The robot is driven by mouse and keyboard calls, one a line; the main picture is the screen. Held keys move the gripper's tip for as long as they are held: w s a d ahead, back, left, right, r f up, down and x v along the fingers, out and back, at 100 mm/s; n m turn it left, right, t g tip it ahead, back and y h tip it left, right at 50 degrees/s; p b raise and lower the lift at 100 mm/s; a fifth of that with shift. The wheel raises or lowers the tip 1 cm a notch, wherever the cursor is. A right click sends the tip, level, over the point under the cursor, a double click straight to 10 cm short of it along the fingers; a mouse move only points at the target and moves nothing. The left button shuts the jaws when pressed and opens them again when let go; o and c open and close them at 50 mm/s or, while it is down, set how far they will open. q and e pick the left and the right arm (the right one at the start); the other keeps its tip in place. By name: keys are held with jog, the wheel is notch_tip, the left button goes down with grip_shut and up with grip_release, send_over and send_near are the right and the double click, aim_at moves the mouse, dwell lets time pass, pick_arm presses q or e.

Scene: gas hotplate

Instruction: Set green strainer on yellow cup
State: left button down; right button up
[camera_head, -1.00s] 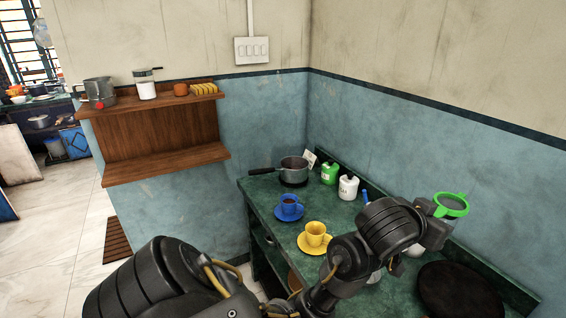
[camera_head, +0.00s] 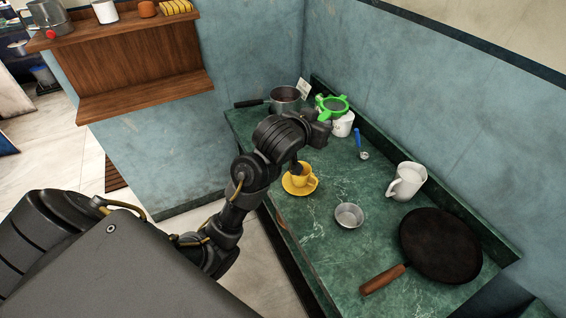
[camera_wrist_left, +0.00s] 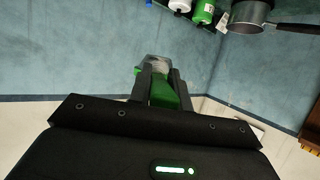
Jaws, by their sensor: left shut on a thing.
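The green strainer (camera_head: 335,103) is held in my left gripper (camera_head: 321,125), above the counter. In the head view it overlaps the white canister behind it. In the left wrist view, the strainer's green handle (camera_wrist_left: 164,92) is between the fingers of the left gripper (camera_wrist_left: 160,78), with the mesh bowl beyond. The yellow cup (camera_head: 309,178) stands upright on its yellow saucer (camera_head: 291,188), below and left of the strainer in the head view. My left arm passes close to the cup and covers part of it. My right gripper is out of view.
A white canister (camera_head: 343,127) and a blue-handled utensil (camera_head: 358,138) are near the wall.

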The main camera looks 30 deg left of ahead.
pick_arm(q)
jog(key=s+a+f+p, duration=0.2)
jog(key=a+f, duration=0.1)
jog(key=f, duration=0.5)
jog(key=s+a+f+m+h+p, duration=0.1)
jog(key=s+a+f+p, duration=0.2)
jog(key=f, duration=0.5)
jog(key=shift+a+f, duration=0.15)
jog(key=shift+a, duration=0.2)
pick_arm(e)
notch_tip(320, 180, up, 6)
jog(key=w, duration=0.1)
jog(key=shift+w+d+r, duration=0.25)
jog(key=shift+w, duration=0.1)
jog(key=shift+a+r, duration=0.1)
pick_arm(q)
jog(key=shift+s+f+b, duration=0.1)
jog(key=shift+f+b, duration=0.9)
jog(key=shift+f, duration=1.9)
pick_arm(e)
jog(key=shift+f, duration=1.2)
pick_arm(q)
jog(key=shift+f, duration=0.6)
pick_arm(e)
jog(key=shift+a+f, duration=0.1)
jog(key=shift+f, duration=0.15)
pick_arm(q)
jog(key=c, duration=1.2)
grip_release()
